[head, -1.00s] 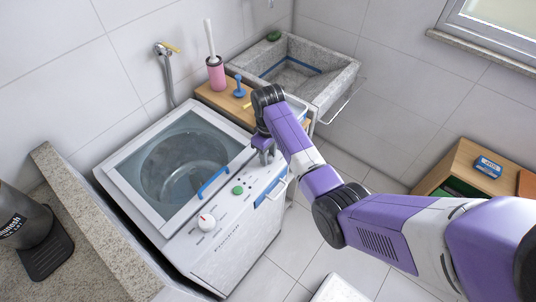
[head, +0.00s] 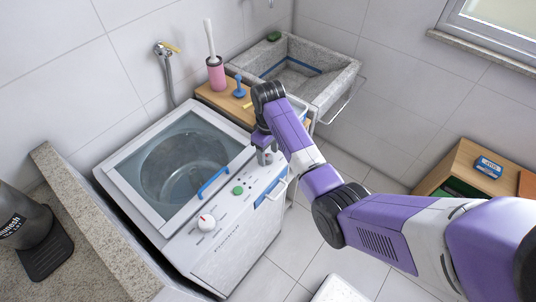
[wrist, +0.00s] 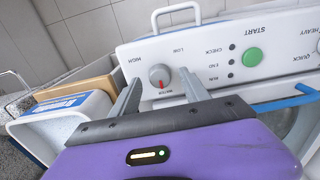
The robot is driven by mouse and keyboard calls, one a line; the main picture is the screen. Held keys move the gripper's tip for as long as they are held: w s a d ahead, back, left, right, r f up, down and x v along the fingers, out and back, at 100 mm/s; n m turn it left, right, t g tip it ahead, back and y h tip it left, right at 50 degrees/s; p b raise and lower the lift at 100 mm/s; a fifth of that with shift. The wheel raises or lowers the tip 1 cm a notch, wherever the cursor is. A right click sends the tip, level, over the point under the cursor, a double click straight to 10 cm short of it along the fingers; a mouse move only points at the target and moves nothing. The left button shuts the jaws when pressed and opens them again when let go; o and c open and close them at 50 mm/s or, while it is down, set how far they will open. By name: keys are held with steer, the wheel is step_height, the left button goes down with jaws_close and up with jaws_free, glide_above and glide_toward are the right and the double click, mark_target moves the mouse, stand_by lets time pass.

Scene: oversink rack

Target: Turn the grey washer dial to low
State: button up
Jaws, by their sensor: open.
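The grey dial (wrist: 159,76) is on the white washer's panel in the wrist view. Its red mark points down, toward the WATER label, with HIGH printed to its upper left and LOW to its upper right. My gripper (wrist: 158,78) is open, with one finger on each side of the dial in the picture. I cannot tell whether the fingers touch it. In the head view my gripper (head: 266,157) is over the far right end of the washer (head: 225,252) panel and hides the grey dial.
A green START button (wrist: 252,56) is right of the dial. A white dial with a red mark (head: 206,222) is at the panel's near end. A blue lid handle (head: 214,182) lies close to the panel. A wooden shelf (head: 222,98) and stone sink (head: 345,80) stand beyond.

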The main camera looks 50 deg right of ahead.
mark_target(268, 156)
step_height(268, 156, up, 7)
steer(key=shift+f+b, duration=0.15)
steer(key=shift+b, duration=0.25)
stand_by(0.4)
